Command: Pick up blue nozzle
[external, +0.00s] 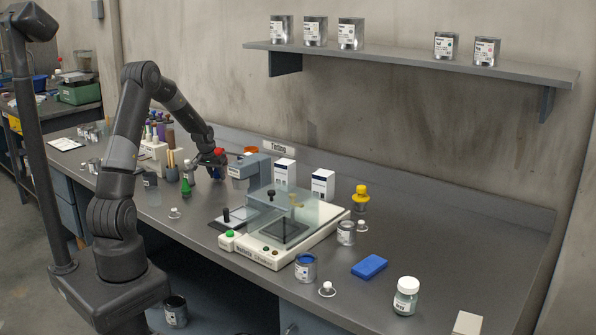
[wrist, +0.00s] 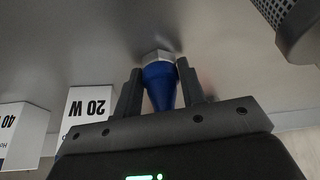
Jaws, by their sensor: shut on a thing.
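The blue nozzle (wrist: 161,86) is a tapered blue piece with a silver hexagonal collar. In the wrist view it sits between the two fingers of my gripper (wrist: 160,84), which are shut on its blue body. Its collar points away from the palm, towards a grey surface with a dark smudge near it; I cannot tell whether it touches. In the external view my gripper (external: 214,160) is low over the back of the bench, left of the grey-headed machine. A small patch of blue (external: 215,173) shows under it, and the fingers are hard to make out.
A machine with a clear cover (external: 300,213) stands to the right. White boxes (wrist: 90,105) and a perforated dark cylinder (wrist: 288,25) show in the wrist view.

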